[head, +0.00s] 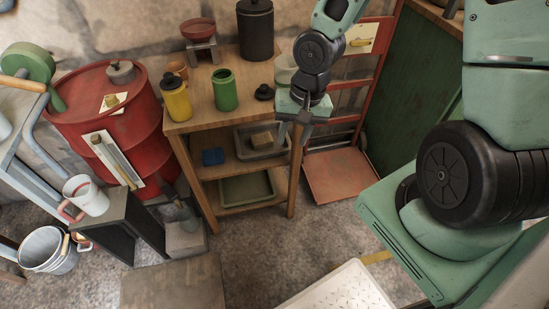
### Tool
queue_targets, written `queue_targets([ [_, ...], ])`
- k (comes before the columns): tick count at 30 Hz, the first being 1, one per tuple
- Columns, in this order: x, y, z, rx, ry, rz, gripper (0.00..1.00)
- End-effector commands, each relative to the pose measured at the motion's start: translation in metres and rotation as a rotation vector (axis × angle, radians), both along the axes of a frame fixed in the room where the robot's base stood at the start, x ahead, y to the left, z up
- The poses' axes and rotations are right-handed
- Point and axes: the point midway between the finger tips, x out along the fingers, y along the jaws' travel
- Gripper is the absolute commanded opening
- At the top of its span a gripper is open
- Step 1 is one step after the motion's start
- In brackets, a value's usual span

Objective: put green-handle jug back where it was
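My gripper (304,118) is at the right front corner of the wooden shelf unit, pointing down. Its fingers are small and dark here, and I cannot tell whether they are open or shut or hold anything. A pale rounded vessel (286,68) shows just behind and left of my wrist, on or over the right end of the shelf top. My arm hides part of it. It may be the green-handle jug, but I see no handle clearly. A white jug with a red handle (87,194) stands on a dark stand at the left.
The shelf unit's top (205,117) carries a yellow canister (176,98), an open green canister (225,91), a dark lid (264,92), a black canister (256,30) and a red-pan scale (199,32). A red drum (75,120) stands left, a red hand truck (340,175) right.

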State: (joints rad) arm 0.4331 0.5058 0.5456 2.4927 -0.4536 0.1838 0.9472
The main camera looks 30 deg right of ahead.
Motion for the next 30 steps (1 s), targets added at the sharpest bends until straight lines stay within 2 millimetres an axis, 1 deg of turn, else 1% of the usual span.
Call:
queue_targets([
  [1, -0.006, 0.015, 0.015, -0.047, -0.016, 0.115, 0.37],
  [5, -0.029, 0.048, 0.05, -0.128, -0.035, 0.387, 0.37],
  [8, -0.053, 0.074, 0.077, -0.162, -0.053, 0.591, 0.37],
  [9, -0.064, 0.084, 0.087, -0.169, -0.059, 0.669, 0.37],
  [12, -0.092, 0.105, 0.109, -0.168, -0.076, 0.846, 0.37],
  [15, -0.116, 0.12, 0.124, -0.153, -0.088, 0.981, 0.37],
  [18, -0.132, 0.128, 0.133, -0.138, -0.096, 1.07, 0.37],
  [21, -0.14, 0.131, 0.137, -0.13, -0.099, 1.11, 0.37],
  [30, -0.141, 0.131, 0.138, -0.128, -0.098, 1.117, 0.37],
])
